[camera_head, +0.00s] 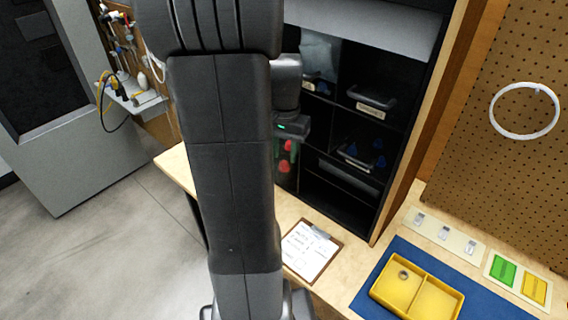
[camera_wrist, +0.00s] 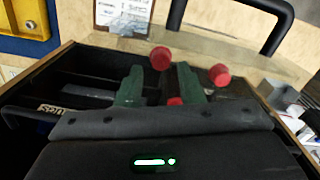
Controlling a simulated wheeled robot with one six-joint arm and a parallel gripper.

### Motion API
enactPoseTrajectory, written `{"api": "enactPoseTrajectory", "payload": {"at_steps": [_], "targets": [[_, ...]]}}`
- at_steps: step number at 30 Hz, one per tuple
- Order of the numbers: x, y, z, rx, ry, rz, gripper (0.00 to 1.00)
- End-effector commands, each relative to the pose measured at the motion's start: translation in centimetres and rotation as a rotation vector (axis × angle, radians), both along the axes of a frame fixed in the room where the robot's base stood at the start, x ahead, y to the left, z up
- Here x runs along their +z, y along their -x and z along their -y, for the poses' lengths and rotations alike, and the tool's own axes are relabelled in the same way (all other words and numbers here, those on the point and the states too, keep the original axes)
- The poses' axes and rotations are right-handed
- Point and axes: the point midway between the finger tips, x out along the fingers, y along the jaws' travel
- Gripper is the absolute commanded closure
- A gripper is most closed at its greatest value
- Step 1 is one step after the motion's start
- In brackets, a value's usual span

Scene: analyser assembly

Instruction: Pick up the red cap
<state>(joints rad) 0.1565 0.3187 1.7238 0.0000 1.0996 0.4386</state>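Several red caps show in the wrist view. One red cap (camera_wrist: 160,58) is beyond the gap between my fingertips, another (camera_wrist: 219,75) is to the right of the right finger, and a third (camera_wrist: 175,101) is partly hidden low between the fingers. My gripper (camera_wrist: 158,78) has two green fingers spread apart; it is open, with no cap clearly clamped. In the head view, my gripper (camera_head: 286,150) is at the black shelf's left side, with a red cap (camera_head: 285,167) just below it. My arm hides much of this area.
The black shelf unit (camera_head: 400,128) has dividers and bins with handles close to my gripper. A clipboard (camera_head: 311,251) lies on the wooden bench below. A yellow two-part tray (camera_head: 432,300) sits on a blue mat (camera_head: 365,298) at the right.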

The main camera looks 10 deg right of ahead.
Motion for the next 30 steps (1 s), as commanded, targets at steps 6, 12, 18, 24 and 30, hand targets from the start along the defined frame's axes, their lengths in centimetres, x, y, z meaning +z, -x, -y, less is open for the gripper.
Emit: {"api": "enactPoseTrajectory", "payload": {"at_steps": [6, 12, 18, 24, 30], "targets": [[-2.6, 0.1, -0.1, 0.0, 0.0, -0.002, 0.66], [-3.0, 0.0, -0.1, 0.0, 0.0, 0.0, 0.66], [-2.9, 0.0, -0.1, 0.0, 0.001, 0.001, 0.89], [-2.9, 0.0, -0.1, 0.0, 0.001, 0.001, 0.99], [-2.8, 0.0, -0.1, 0.0, 0.0, 0.002, 0.99]]}}
